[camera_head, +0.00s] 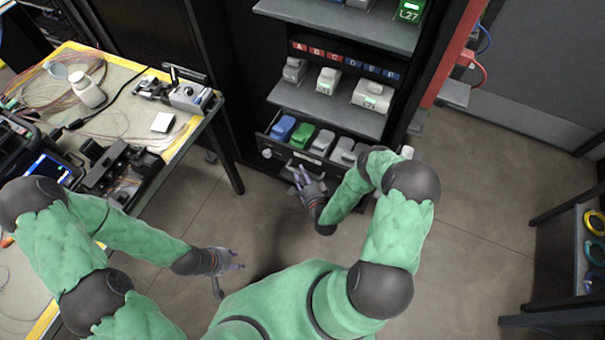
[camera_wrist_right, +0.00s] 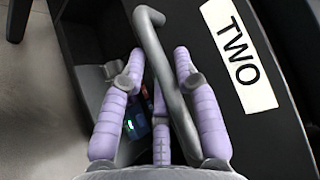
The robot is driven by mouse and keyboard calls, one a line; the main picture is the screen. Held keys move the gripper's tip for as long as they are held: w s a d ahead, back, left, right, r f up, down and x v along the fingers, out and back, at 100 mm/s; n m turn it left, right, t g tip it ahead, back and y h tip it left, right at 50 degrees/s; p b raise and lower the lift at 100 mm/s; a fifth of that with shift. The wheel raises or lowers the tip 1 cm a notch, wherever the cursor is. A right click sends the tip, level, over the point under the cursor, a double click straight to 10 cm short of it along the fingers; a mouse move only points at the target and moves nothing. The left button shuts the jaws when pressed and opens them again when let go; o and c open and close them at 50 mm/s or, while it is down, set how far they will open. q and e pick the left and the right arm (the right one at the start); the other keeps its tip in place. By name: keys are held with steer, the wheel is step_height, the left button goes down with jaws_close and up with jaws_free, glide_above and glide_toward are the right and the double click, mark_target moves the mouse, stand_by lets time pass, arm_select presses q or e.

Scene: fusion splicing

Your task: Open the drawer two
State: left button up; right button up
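Drawer two has a dark front (camera_wrist_right: 275,120) with a white label reading TWO (camera_wrist_right: 240,55). A grey bar handle (camera_wrist_right: 152,38) stands out from it. My right gripper (camera_wrist_right: 160,54) has its purple fingers spread on both sides of this handle; whether they touch it is unclear. In the head view my right gripper (camera_head: 299,174) is at the front of the cabinet's low drawer (camera_head: 283,161), partly hiding the handle. Blue, green and grey items show behind that drawer's front edge. My left gripper (camera_head: 237,261) is open and empty over the floor.
Shelves above hold grey devices and a label strip (camera_head: 345,61) lettered A to F. A cluttered workbench (camera_head: 185,138) stands left of the cabinet. A rack with coloured coils (camera_head: 594,222) is at the far right. The floor before the cabinet is clear.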

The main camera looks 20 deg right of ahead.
steer(key=shift+s, duration=0.1)
steer(key=s+r, duration=0.1)
steer(key=s, duration=1)
steer(key=shift+s+a+r, duration=0.3)
steer(key=shift+a+r, duration=0.05)
steer(key=shift+a, duration=0.05)
steer(key=w+a+f+n+g+y, duration=0.35)
steer(key=a+n+g, duration=0.3)
steer(key=n, duration=0.25)
steer(key=s+a+r+n+g+y, duration=0.1)
steer(key=s+a+r+n+g, duration=0.2)
steer(key=s, duration=0.3)
steer(key=s+a+r+n+g, duration=0.3)
steer(key=s+a+n+g, duration=0.1)
steer(key=s+n+g, duration=0.2)
steer(key=shift+s+a+r+y, duration=0.25)
steer(key=shift+s+y, duration=0.1)
steer(key=shift+s, duration=0.45)
